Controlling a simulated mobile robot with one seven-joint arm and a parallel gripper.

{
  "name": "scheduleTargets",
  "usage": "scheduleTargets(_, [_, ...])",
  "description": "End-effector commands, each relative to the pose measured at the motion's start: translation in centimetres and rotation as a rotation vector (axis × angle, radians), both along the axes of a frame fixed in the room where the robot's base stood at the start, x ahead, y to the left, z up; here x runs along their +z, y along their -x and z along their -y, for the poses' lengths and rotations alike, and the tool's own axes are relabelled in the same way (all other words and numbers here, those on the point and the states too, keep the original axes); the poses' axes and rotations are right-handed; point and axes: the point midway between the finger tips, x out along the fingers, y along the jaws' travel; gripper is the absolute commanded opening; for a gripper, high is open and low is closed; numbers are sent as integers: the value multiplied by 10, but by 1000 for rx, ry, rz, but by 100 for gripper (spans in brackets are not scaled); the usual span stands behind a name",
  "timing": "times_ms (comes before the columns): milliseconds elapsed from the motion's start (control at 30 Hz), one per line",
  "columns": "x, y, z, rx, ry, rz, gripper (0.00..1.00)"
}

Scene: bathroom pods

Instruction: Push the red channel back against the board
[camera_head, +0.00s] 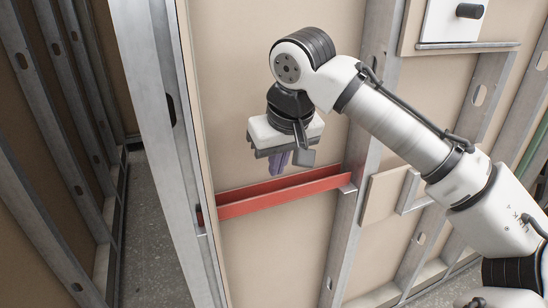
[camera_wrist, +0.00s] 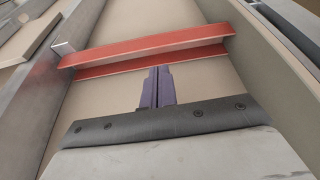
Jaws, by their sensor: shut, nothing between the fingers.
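The red channel (camera_head: 285,194) lies across the gap between two metal studs, in front of the beige board (camera_head: 265,85). It has two long red flanges with a channel between them; its right end meets a small metal bracket (camera_head: 347,188) on the right stud. In the wrist view the red channel (camera_wrist: 150,52) crosses the upper part of the picture. My gripper (camera_head: 278,165) is above the channel in the head view, with its purple fingers together and empty. The fingers (camera_wrist: 158,72) point toward the channel in the wrist view. I cannot tell whether they touch it.
Metal studs stand left (camera_head: 160,120) and right (camera_head: 365,150) of the board. A white plate with a black knob (camera_head: 468,12) is at upper right. A beige panel with a metal bracket (camera_head: 390,195) is right of the channel. An open aisle (camera_head: 150,240) runs at left.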

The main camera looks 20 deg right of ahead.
Motion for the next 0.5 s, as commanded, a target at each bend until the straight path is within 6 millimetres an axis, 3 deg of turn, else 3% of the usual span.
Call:
scheduleTargets(200, [-38,-13,-1,1,1,-2,0])
scheduleTargets(500, [-63,-22,-2,1,1,1,0])
